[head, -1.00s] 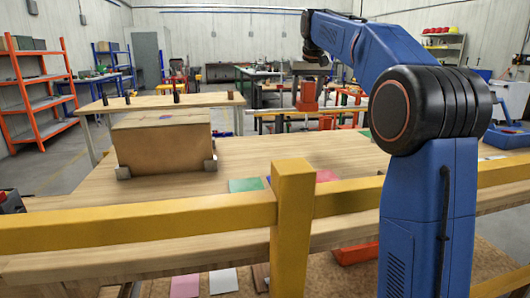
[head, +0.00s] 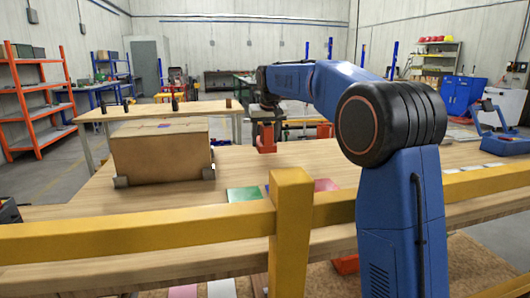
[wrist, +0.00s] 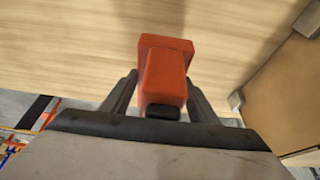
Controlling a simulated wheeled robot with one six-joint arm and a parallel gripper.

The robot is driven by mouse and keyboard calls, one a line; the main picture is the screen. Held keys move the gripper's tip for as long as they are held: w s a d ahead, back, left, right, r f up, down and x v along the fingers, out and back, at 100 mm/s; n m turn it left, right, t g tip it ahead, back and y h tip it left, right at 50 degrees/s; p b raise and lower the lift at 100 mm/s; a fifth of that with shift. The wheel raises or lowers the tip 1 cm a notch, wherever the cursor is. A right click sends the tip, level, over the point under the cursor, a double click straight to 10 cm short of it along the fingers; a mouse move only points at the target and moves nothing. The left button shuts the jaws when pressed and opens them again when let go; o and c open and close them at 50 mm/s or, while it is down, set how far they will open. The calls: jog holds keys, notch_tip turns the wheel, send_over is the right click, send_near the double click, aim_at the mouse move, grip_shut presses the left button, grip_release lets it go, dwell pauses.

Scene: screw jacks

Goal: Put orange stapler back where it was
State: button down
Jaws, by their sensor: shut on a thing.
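The orange stapler (wrist: 163,72) is between the two fingers of my gripper (wrist: 160,95) in the wrist view. It looks like a red-orange block with a wider far end and a small dark part near the fingers. The head view shows my gripper (head: 265,112) pointing down, with the stapler (head: 265,138) below it at the far side of the wooden table (head: 330,158). My gripper is shut on the stapler. I cannot tell whether the stapler touches the tabletop.
A brown box (head: 162,152) with grey corner pieces stands left of the stapler; it also shows at the right of the wrist view (wrist: 290,105). A green sheet (head: 245,194) and a red one (head: 327,185) lie nearer. A yellow rail (head: 130,232) crosses the front.

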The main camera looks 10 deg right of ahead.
aim_at(268, 126)
jog(key=shift+f, duration=2.25)
jog(key=shift+f, duration=0.1)
jog(key=c, duration=0.7)
grip_release()
jog(key=shift+f, duration=0.1)
jog(key=v, duration=1.1)
jog(key=shift+w, duration=0.1)
jog(key=shift+s+r, duration=0.3)
jog(key=shift+r, duration=0.35)
